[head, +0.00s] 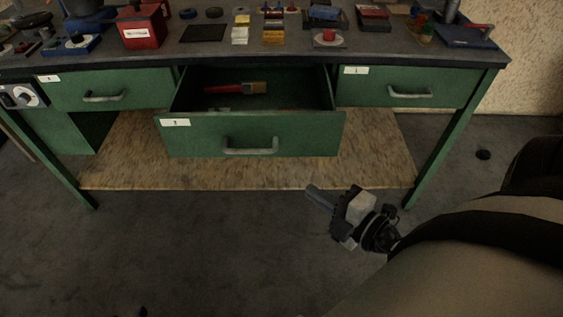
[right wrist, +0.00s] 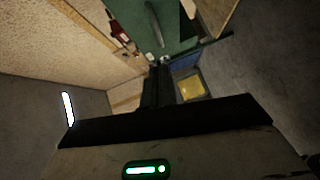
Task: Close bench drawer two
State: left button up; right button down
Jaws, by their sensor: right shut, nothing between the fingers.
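The bench's middle drawer (head: 200,140) is pulled well out. Its green front has a white label, too small to read surely, and a grey bar handle (head: 251,147). A brush with a red handle (head: 228,88) lies inside. My right gripper (head: 313,192) is shut and empty, in front of and below the drawer front's right part, apart from it. In the right wrist view its dark fingers (right wrist: 157,75) point toward a green surface with a grey bar handle (right wrist: 154,22); which drawer this is I cannot tell. My left gripper is out of view.
The left drawer (head: 135,91) and right drawer (head: 440,88) look shut. The bench top (head: 205,48) carries several small items. A wooden lower shelf (head: 240,178) lies underneath. Green legs (head: 445,145) stand at the sides. The floor (head: 200,250) in front is mostly clear.

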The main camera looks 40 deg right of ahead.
pick_arm(q)
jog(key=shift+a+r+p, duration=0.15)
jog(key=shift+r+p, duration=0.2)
jog(key=shift+p, duration=0.55)
pick_arm(e)
jog(key=d+x, duration=0.2)
jog(key=x, duration=1)
jog(key=shift+w+d+f, duration=0.15)
jog(key=shift+w+d, duration=0.05)
jog(key=shift+w, duration=0.4)
